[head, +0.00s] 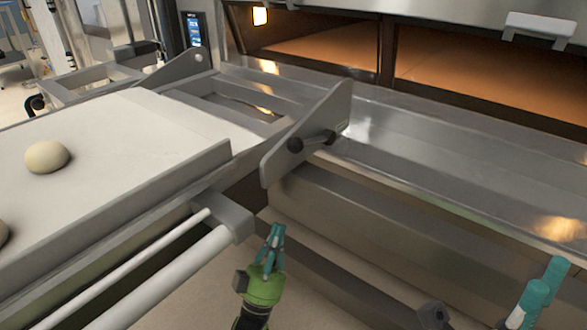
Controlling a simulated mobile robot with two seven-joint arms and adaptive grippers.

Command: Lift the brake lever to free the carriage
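A lever with dark round knobs (316,140) sits on an upright metal plate (277,162) at the middle of the head view; I take it for the brake lever. The carriage (190,165), with a pale belt on top, stands at the left, close to the oven front. My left gripper (277,228), with teal fingers, is below the lever and plate in the picture, clear of the lever. Its fingers look closed together with nothing between them.
A dough ball (47,156) lies on the belt, and another is cut off at the left edge. The lit deck oven (480,85) spans the back. A metal ledge (430,135) runs before it. White rails (165,275) run along the carriage's near side, left of my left gripper.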

